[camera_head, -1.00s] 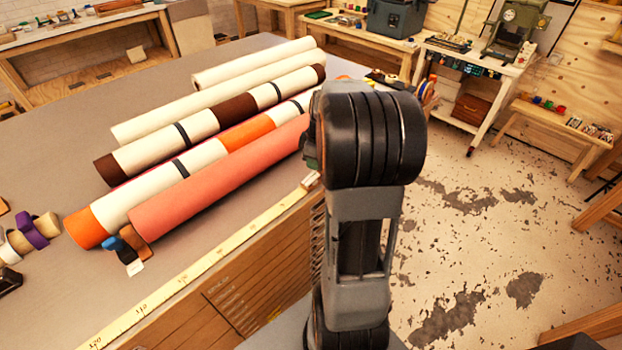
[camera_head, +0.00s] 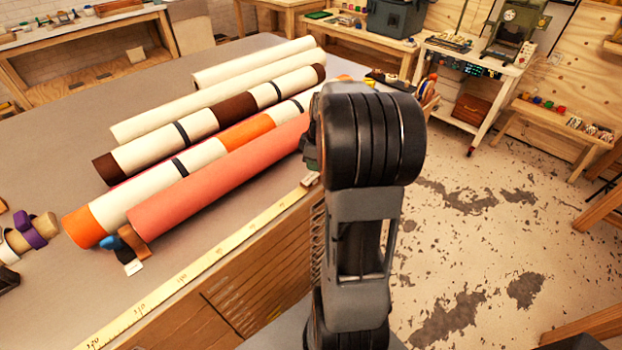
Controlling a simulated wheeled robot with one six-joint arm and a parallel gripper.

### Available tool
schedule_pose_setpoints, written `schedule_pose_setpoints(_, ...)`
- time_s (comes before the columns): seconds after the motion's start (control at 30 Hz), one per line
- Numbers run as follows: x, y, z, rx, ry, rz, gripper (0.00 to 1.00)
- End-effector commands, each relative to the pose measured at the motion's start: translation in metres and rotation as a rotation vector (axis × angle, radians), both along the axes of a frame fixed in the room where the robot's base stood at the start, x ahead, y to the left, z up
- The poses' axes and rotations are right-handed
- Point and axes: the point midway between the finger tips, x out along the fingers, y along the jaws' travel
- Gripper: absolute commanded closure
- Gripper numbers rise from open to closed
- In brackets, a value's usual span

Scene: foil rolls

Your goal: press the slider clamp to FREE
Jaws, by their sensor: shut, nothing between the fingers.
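The slider clamp cannot be told for sure. A small pale block (camera_head: 310,179) sits on the yellow ruler strip (camera_head: 222,258) along the table's front edge, right beside my arm; it may be the clamp, but no FREE marking can be read. My arm stands upright in the middle of the view and covers the ruler's far end and the right ends of the nearer rolls. My gripper is hidden behind the arm, so its fingers do not show.
Several rolls lie side by side on the grey table (camera_head: 60,130); the nearest is a coral roll (camera_head: 215,178). A blue clip (camera_head: 112,243) and a brown block (camera_head: 134,240) lie by its near end. The floor at right (camera_head: 470,240) is open.

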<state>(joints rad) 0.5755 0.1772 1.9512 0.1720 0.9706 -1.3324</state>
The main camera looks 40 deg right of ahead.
Motion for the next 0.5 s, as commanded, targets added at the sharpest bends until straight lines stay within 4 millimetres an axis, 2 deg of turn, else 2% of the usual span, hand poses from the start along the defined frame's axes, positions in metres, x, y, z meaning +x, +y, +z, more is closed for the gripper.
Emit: schedule_pose_setpoints(0.5, -0.0001, 0.0001, -0.0087, 0.001, 0.001, 0.0, 1.0)
